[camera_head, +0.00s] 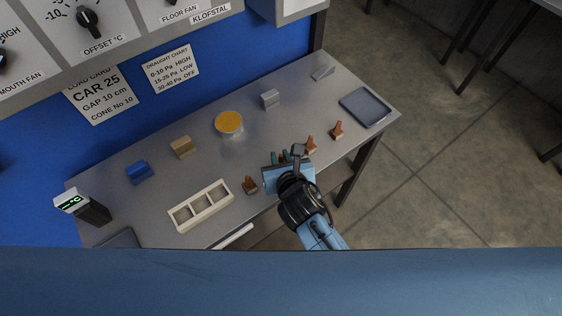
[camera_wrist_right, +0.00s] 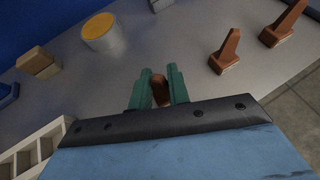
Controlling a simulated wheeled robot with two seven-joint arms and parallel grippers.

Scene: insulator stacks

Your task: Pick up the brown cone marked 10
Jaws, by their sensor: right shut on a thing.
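My right gripper (camera_head: 284,157) is over the front part of the table. In the right wrist view its green fingers (camera_wrist_right: 160,90) are closed around a brown cone (camera_wrist_right: 161,93), of which only the upper part shows between them. Its number cannot be read, and whether it touches the table cannot be told. Two other brown cones stand to the right, one nearer (camera_head: 310,146) and one farther (camera_head: 337,130); both show in the right wrist view too, (camera_wrist_right: 228,50) and (camera_wrist_right: 285,24). Another brown cone (camera_head: 249,186) stands left of the gripper. My left gripper is not in view.
On the grey table (camera_head: 215,165) are a cream three-compartment tray (camera_head: 204,206), a can with an orange top (camera_head: 229,123), a tan block (camera_head: 183,147), a blue block (camera_head: 140,172), a grey block (camera_head: 270,99) and a dark tray (camera_head: 366,107). A black meter (camera_head: 92,209) stands left.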

